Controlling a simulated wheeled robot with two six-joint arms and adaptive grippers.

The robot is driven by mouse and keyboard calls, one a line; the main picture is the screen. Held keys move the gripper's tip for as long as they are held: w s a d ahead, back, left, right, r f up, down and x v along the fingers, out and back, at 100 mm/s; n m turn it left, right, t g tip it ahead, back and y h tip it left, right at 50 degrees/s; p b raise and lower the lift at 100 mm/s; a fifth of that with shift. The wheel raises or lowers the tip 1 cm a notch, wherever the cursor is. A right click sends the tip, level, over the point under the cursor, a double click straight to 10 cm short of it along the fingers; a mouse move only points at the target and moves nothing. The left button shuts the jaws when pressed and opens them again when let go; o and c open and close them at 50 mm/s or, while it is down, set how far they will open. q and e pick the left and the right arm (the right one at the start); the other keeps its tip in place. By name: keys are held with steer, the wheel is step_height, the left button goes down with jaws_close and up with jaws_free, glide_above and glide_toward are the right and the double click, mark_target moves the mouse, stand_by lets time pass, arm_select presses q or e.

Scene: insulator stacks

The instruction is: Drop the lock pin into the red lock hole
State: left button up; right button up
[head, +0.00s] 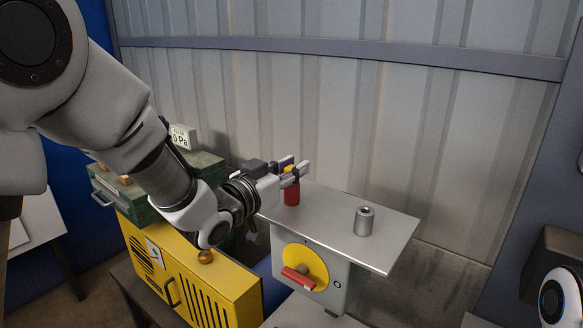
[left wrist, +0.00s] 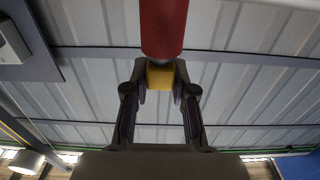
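My left gripper (head: 291,169) is shut on the yellow top of a red cylinder (head: 291,195), which I take to be the lock pin. The wrist view also shows the yellow part (left wrist: 160,76) between the fingertips (left wrist: 160,84) and the red body (left wrist: 164,28) beyond it. The red body hangs upright over the left part of the metal table; whether it touches the top cannot be told. A red switch handle (head: 298,278) sits on a yellow disc (head: 305,262) on the cabinet front. No red hole can be made out. My right gripper is not in view.
A grey cylinder with a hole in its top (head: 365,222) stands on the metal table (head: 395,245). A yellow cabinet (head: 240,292) and a green case (head: 203,163) with a 0 Pa display (head: 183,137) are to the left. The tabletop between the two cylinders is clear.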

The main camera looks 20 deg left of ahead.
arm_select(q)
steer(key=shift+o, duration=1.4)
steer(key=v, duration=0.7)
steer(key=shift+s+a, duration=0.15)
steer(key=shift+s, duration=0.1)
steer(key=shift+w+r, duration=0.1)
